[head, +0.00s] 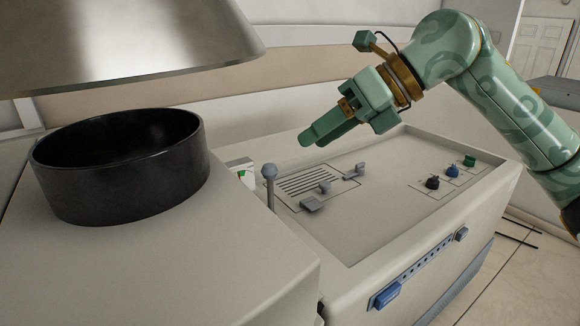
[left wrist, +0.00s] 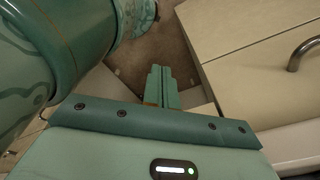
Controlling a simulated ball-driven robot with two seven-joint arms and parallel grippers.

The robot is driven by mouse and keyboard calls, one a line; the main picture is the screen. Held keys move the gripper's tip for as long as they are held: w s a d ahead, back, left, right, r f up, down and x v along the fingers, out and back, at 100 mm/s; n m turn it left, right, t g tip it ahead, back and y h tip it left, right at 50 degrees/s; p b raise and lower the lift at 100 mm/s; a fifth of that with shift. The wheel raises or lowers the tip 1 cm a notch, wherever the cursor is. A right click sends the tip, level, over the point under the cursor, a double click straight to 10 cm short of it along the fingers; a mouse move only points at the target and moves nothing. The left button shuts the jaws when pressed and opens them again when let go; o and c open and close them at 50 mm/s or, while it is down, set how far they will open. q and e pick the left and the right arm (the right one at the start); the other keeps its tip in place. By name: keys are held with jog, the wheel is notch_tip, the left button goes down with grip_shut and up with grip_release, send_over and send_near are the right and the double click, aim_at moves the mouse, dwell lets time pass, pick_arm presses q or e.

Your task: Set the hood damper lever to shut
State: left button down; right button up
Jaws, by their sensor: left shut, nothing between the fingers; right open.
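No lever is labelled, so I cannot tell for sure which one is the hood damper lever. An upright grey lever with a rounded knob (head: 268,172) stands at the left edge of the recessed panel, beside the black ring. A blue handle (head: 386,295) sits at the near end of a dotted strip (head: 425,260) on the cabinet's front face. My left gripper (left wrist: 160,88) shows only in the left wrist view, shut and empty, pointing toward the floor.
The metal hood (head: 130,45) hangs over the black ring (head: 120,165) at the left. Small grey fittings (head: 312,204) and coloured knobs (head: 452,171) stand on the recessed panel (head: 370,225). A cabinet with a curved handle (left wrist: 302,54) is near my left gripper.

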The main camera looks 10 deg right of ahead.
jog(key=v, duration=0.6)
jog(key=shift+d+r+b, duration=0.25)
jog(key=shift+r+b, duration=0.1)
jog(key=shift+b, duration=0.1)
jog(key=shift+s+f, duration=0.1)
